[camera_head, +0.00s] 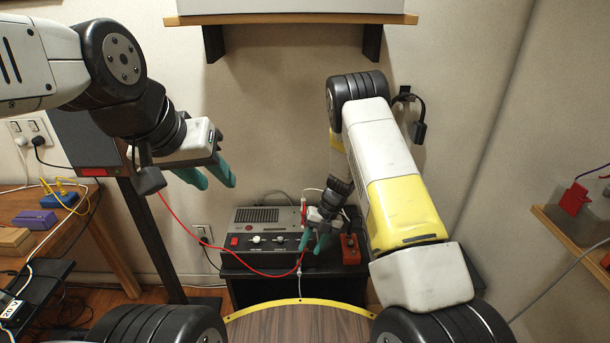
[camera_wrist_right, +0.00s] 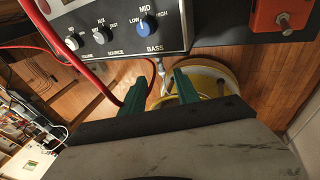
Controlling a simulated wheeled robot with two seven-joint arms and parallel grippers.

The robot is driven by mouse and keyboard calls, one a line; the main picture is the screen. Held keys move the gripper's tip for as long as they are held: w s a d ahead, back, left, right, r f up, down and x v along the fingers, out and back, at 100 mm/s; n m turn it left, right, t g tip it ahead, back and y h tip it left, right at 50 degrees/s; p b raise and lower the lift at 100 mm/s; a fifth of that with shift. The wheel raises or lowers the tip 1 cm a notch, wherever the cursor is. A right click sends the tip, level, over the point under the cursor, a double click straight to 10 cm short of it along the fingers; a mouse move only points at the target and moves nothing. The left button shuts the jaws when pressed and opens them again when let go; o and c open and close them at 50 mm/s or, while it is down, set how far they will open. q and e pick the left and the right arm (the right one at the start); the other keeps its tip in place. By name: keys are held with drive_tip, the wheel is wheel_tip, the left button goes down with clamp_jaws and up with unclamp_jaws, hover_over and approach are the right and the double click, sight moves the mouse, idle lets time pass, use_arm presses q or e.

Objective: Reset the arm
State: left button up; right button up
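My left gripper (camera_head: 210,180) hangs in the air at the left of the head view. Its two green fingers are apart with nothing between them. My right arm (camera_head: 385,175) reaches forward and down past the middle of the head view. My right gripper (camera_head: 313,242) is at the right front of a grey control box (camera_head: 262,243). In the right wrist view the green fingers (camera_wrist_right: 160,82) are apart, just below the box's front panel (camera_wrist_right: 130,35). A pale cable (camera_wrist_right: 161,72) shows in the gap; I cannot tell whether it touches a finger.
A red cable (camera_head: 190,230) loops across below my left gripper toward the right one. A red box (camera_head: 350,250) stands right of the control box. A round yellow-rimmed wooden top (camera_head: 300,302) is in front. A shelf (camera_head: 290,20) is above, and a wooden bench (camera_head: 45,235) is left.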

drive_tip(key=s+d+r+n+t, duration=0.1)
drive_tip(key=s+d+r+n, duration=0.1)
drive_tip(key=r+n, duration=0.9)
drive_tip(key=s+d+r+n+t, duration=0.1)
drive_tip(key=s+r+n+t, duration=0.2)
drive_tip(key=r, duration=1.5)
drive_tip(key=s+d+r+n+t+h, duration=0.1)
drive_tip(key=s+d+r+n+t, duration=0.1)
drive_tip(key=s+d+r+n, duration=0.2)
drive_tip(key=s+d+r+n+t+h, duration=0.1)
drive_tip(key=s+d+r+n+t, duration=0.1)
drive_tip(key=s+r+n, duration=0.8)
drive_tip(key=s+d+n, duration=0.1)
drive_tip(key=s+n, duration=0.5)
drive_tip(key=n, duration=0.2)
drive_tip(key=shift+d, duration=0.35)
drive_tip(key=shift+o, duration=0.3)
drive_tip(key=shift+r, duration=0.1)
